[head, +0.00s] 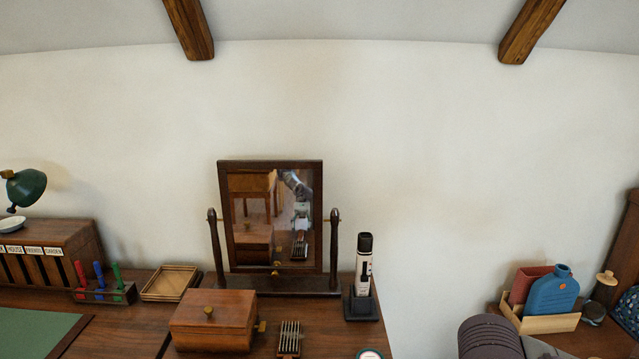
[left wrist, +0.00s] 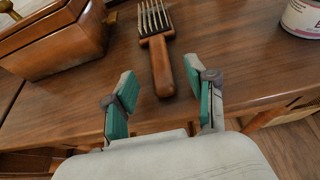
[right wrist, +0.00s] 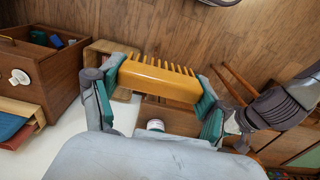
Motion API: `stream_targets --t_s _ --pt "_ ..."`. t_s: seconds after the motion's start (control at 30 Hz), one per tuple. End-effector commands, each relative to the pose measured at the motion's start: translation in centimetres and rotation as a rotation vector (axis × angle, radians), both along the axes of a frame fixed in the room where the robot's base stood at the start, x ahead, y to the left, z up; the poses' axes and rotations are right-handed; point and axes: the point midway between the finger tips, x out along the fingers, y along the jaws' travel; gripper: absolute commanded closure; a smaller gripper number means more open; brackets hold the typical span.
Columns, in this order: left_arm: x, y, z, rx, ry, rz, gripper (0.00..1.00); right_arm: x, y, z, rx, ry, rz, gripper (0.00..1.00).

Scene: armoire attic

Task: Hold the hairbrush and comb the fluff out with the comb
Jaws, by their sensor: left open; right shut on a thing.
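The hairbrush (head: 289,338) lies bristles up on the wooden table in front of the mirror. In the left wrist view its brown wooden handle (left wrist: 162,68) points toward my left gripper (left wrist: 162,80), which is open and empty. The handle's end is between the fingertips in the picture; I cannot tell the height gap. Pale bristle rows show at its head; fluff is too small to make out. My right gripper (right wrist: 155,88) is shut on the amber comb (right wrist: 160,82), held crosswise with teeth pointing away. Neither gripper shows directly in the head view.
A wooden box (head: 213,320) stands left of the hairbrush, and a tin (left wrist: 303,18) stands to its right. A clipper on a dark stand (head: 362,306) and the mirror (head: 276,225) are behind. The table's front edge runs below the left gripper.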

Motion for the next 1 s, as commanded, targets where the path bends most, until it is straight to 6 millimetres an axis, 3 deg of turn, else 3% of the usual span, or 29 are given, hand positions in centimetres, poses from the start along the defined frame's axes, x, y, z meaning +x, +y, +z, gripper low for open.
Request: stream_targets --t_s 0.03,0.2,0.67,1.0 --pt "0.7 0.0 -0.8 -0.002 -0.001 0.0 0.44 0.0 0.0 -1.2 0.0 0.0 0.0 0.51" --pt "2.3 0.0 -1.3 -0.002 -0.001 0.001 0.44 0.0 0.0 -2.5 0.0 0.0 0.0 0.51" --pt "3.1 0.0 -1.2 -0.001 0.001 -0.001 0.44 0.0 0.0 -3.0 0.0 0.0 0.0 0.51" --pt "3.1 0.0 -1.3 -0.001 0.001 -0.001 0.99 0.0 0.0 -3.0 0.0 0.0 0.0 0.51"
